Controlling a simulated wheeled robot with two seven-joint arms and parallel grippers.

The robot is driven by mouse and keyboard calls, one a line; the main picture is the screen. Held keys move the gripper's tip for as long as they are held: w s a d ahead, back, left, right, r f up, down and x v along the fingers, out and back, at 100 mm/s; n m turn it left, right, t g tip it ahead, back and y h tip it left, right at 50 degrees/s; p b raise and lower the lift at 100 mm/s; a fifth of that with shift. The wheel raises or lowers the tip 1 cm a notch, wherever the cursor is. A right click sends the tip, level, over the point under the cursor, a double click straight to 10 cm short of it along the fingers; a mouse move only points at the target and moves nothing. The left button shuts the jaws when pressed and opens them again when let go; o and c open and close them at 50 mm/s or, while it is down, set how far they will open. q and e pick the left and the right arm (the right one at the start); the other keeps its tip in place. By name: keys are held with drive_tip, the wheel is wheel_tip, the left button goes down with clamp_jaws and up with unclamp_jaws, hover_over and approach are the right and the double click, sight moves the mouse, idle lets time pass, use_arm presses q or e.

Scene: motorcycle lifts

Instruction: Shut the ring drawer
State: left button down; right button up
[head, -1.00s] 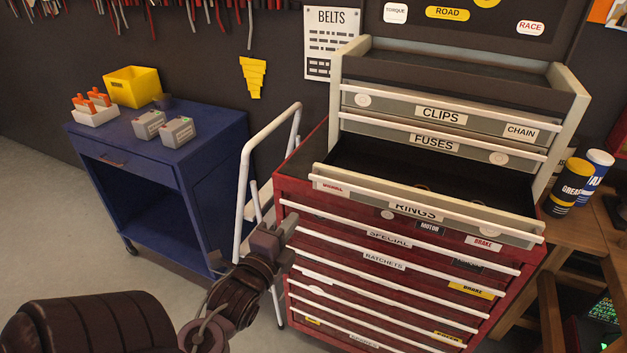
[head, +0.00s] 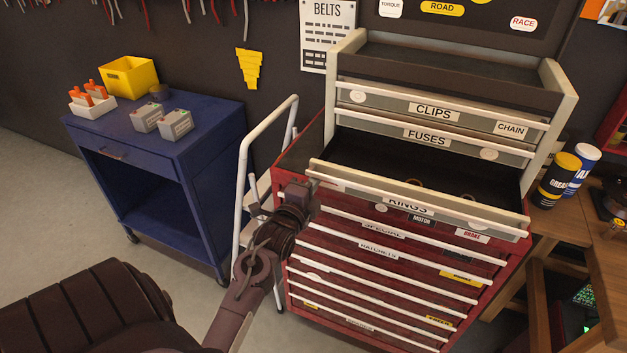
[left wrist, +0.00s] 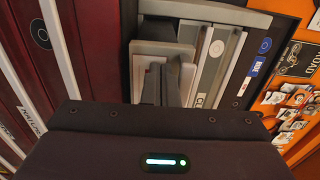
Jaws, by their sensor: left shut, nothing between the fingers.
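The ring drawer (head: 455,216), with a RINGS label and a white bar handle, stands pulled out from the grey upper chest. Its dark inside shows, with a few small round items in it. My left gripper (head: 311,187) is shut and empty at the left end of the drawer's front, a little below its top edge. Whether it touches the front cannot be told. In the left wrist view my gripper fingers (left wrist: 172,80) point towards the grey chest. My right gripper is not in view.
The CLIPS drawer (head: 390,105) and FUSES drawer (head: 385,129) above are shut. The red cabinet (head: 300,165) stands below. A white step ladder (head: 243,180) and a blue cart (head: 200,172) are to the left. A wooden bench (head: 570,228) with cans is at right.

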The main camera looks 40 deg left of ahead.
use_arm(q)
drive_tip(key=b+x, duration=0.3)
drive_tip(key=x, duration=0.6)
drive_tip(key=shift+w+f, duration=0.1)
drive_tip(key=shift+w, duration=0.25)
drive_tip(key=shift+s, duration=0.15)
